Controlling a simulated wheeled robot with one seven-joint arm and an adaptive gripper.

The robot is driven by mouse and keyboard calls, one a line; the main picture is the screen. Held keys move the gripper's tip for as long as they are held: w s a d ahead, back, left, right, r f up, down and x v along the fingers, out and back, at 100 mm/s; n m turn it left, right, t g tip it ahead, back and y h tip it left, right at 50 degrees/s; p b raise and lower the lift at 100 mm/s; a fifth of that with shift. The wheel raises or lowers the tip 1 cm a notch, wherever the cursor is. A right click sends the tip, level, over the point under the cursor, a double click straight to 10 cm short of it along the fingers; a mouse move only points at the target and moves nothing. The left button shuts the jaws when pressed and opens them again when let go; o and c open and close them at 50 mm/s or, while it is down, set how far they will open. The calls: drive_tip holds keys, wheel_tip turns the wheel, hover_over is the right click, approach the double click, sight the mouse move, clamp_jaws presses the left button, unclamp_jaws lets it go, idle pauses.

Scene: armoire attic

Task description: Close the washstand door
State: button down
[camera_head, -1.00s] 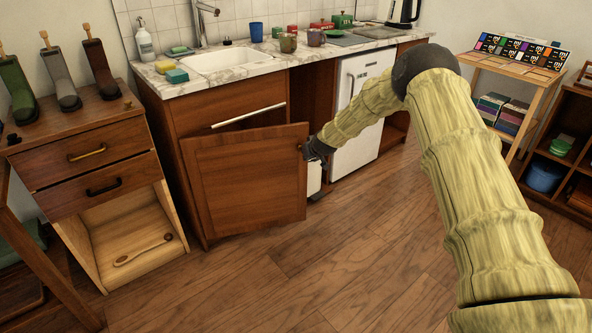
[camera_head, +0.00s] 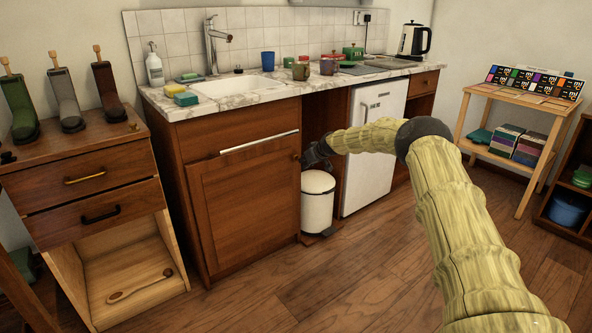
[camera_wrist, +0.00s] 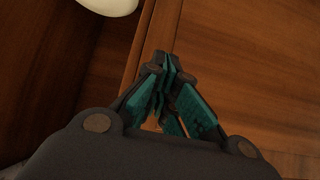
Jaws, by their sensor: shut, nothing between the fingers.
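The washstand door (camera_head: 245,203) is a brown wooden panel under the sink, below a drawer front with a long pale handle. It looks flush or nearly flush with the cabinet front; a small gap cannot be ruled out. My gripper (camera_head: 306,160) is at the door's upper right edge, in front of the open bay. In the wrist view my gripper (camera_wrist: 168,65) is shut and empty, its teal-padded fingers together. The wooden panel (camera_wrist: 250,65) lies close beyond the fingertips; I cannot tell whether they touch it.
A white bin (camera_head: 317,203) stands in the open bay right of the door, just below my gripper. A small white fridge (camera_head: 374,145) stands farther right. A drawer cabinet (camera_head: 95,185) with boots on top is at the left. The floor in front is clear.

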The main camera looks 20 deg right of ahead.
drive_tip(key=shift+w+r+t, duration=0.3)
drive_tip(key=shift+w+r, duration=0.55)
drive_tip(key=shift+w, duration=0.15)
drive_tip(key=shift+s, duration=0.1)
drive_tip(key=s+d+r+p, duration=0.3)
drive_tip(key=s+r, duration=0.1)
drive_tip(key=s, duration=0.8)
drive_tip(key=shift+d+r+p, duration=0.15)
drive_tip(key=shift+r+p, duration=0.25)
